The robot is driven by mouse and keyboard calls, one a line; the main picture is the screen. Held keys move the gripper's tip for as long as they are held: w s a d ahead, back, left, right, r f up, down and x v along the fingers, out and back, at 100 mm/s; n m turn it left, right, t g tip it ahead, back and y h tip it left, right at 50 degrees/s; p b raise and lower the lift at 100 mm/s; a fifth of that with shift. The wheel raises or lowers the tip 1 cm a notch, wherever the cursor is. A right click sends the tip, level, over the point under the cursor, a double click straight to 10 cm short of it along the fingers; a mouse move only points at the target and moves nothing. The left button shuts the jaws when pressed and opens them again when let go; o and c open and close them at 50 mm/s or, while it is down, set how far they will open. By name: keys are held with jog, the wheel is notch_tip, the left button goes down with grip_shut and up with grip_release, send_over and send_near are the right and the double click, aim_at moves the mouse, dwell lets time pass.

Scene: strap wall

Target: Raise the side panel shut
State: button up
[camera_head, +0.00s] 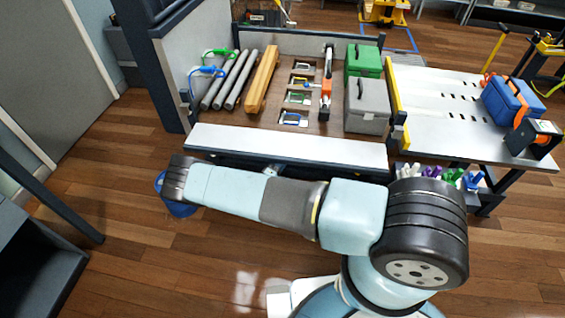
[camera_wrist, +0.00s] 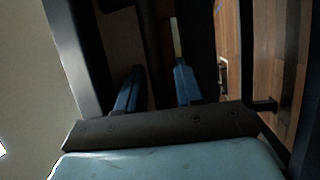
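The side panel (camera_head: 290,147) is a long pale board along the near edge of the wooden cart bed. It appears folded outward, roughly level; its exact tilt is hard to tell. My arm reaches left across the floor in front of it. My gripper (camera_head: 178,207) is low, just left of and nearer than the panel's left end, mostly hidden behind my wrist. In the wrist view, the two blue fingers of my gripper (camera_wrist: 157,88) stand apart, with dark bars beyond them. I see nothing clearly held.
A dark upright post (camera_head: 165,75) stands at the bed's left end. The bed carries grey pipes (camera_head: 235,80), a yellow beam (camera_head: 262,80), a green case (camera_head: 363,60) and a grey case (camera_head: 367,105). A metal-topped table (camera_head: 450,130) stands right.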

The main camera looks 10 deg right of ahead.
grip_shut()
dwell(0.3)
